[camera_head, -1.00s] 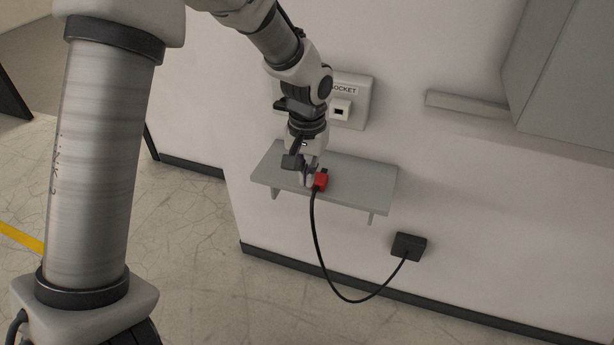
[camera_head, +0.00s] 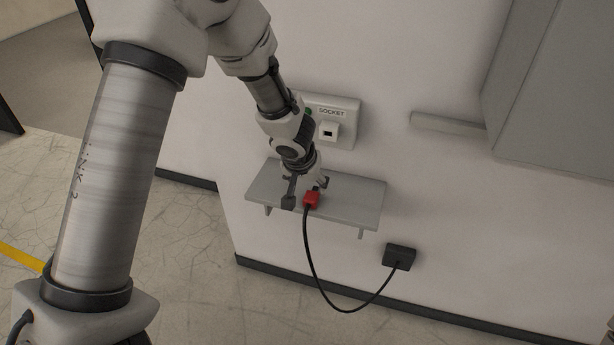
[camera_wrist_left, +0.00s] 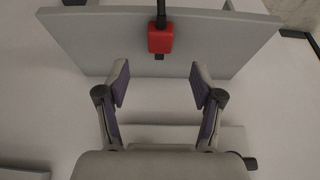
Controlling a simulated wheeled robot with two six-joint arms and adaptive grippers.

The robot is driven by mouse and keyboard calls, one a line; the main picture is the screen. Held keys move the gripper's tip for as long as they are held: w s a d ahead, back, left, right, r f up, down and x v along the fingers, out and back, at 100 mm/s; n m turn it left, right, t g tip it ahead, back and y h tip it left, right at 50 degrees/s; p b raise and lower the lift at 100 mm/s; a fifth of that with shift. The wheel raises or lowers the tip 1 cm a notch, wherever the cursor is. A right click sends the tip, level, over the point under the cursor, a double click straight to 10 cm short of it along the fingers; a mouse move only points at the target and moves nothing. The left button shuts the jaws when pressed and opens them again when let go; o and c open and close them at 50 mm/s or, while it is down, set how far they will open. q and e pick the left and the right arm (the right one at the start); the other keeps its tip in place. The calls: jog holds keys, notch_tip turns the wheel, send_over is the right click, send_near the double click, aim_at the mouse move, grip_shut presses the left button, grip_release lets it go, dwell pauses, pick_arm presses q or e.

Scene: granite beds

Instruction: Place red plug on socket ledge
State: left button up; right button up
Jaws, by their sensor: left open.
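The red plug (camera_head: 312,200) lies on the grey wall ledge (camera_head: 352,197), near its front edge, with a black cord running from it over that edge. My left gripper (camera_head: 305,192) is open at the ledge, with its fingers spread. In the left wrist view, the red plug (camera_wrist_left: 160,39) sits on the ledge (camera_wrist_left: 225,42) beyond the fingertips of the open gripper (camera_wrist_left: 159,85), roughly centred between them and apart from both. My right gripper is in neither view.
A socket box (camera_head: 342,117) labelled SOCKET is on the wall above the ledge. The cord (camera_head: 341,309) hangs in a loop to a black wall box (camera_head: 400,256) at lower right. A grey cabinet (camera_head: 560,90) and a short bar (camera_head: 446,124) are at upper right.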

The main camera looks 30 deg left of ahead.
aim_at(311, 196)
pick_arm(q)
jog(key=b+x, duration=0.2)
jog(key=x, duration=0.6)
jog(key=shift+r, duration=0.1)
jog(key=c, duration=1.2)
